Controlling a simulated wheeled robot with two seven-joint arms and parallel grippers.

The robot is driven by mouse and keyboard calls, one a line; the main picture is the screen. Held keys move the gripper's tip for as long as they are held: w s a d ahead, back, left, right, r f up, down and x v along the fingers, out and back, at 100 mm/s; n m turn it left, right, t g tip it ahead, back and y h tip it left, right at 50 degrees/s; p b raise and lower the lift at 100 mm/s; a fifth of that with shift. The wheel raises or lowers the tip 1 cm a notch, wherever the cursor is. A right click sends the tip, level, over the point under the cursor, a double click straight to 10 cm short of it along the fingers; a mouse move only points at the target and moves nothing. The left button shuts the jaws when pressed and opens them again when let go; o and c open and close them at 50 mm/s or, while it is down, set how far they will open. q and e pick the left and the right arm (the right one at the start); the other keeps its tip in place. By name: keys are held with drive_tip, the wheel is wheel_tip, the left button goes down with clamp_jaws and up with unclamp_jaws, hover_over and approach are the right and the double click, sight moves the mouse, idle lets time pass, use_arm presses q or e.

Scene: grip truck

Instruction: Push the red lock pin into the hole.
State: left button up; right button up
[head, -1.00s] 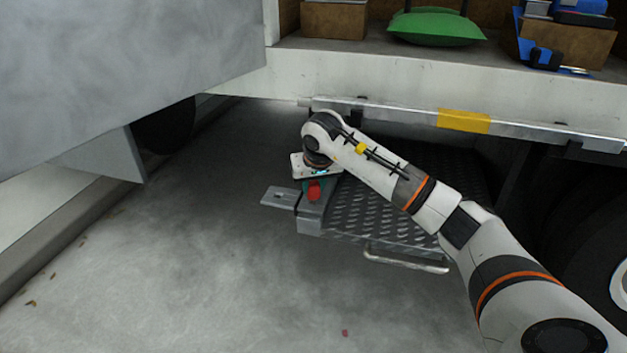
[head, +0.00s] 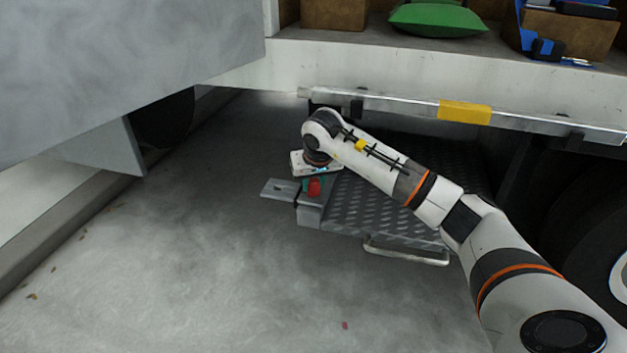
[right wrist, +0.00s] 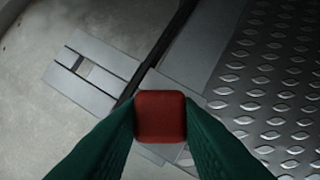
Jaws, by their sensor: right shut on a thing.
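The red lock pin (right wrist: 160,116) is between the green fingers of my right gripper (right wrist: 160,118) in the right wrist view, which are shut on it. The red pin also shows in the head view (head: 314,187), under my right gripper (head: 310,183), at the left corner of the step. A flat metal bracket (right wrist: 92,70) with a square hole (right wrist: 84,69) sticks out from the step's left edge; it also shows in the head view (head: 279,189). The pin's lower end is hidden, so I cannot tell whether it sits in a hole. My left gripper is not in view.
The diamond-plate step (head: 370,212) has a metal handle (head: 406,253) along its front. The truck bed (head: 400,62) is above, with a rail (head: 400,106) along its edge. Open concrete floor (head: 190,260) lies left and in front.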

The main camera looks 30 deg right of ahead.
drive_tip(key=shift+f, duration=0.1)
drive_tip(key=o, duration=1.1)
drive_tip(key=shift+c, duration=0.2)
